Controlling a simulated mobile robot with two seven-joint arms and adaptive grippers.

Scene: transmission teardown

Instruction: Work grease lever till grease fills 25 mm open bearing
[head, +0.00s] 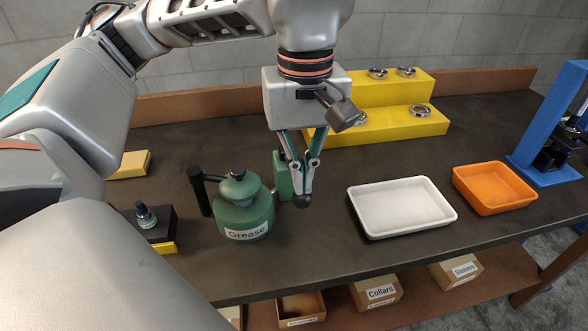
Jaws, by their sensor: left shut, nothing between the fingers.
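A green grease pot (245,218) labelled "Grease" stands on the dark bench, left of centre. A black upright handle (199,190) is on its left side, and a green block (283,175) stands behind its right side. My left gripper (303,190) points down just right of the pot, shut and empty. Metal ring bearings, including one at the front right (421,111), sit on the yellow stepped stand. I cannot tell which is 25 mm, or see grease. My right gripper is out of view.
A white tray (385,229) and an orange bin (530,202) stand to the right, beside a blue press frame (545,168). A black block with a small fitting (147,216) is at the left. Labelled boxes (377,292) sit on the shelf below.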

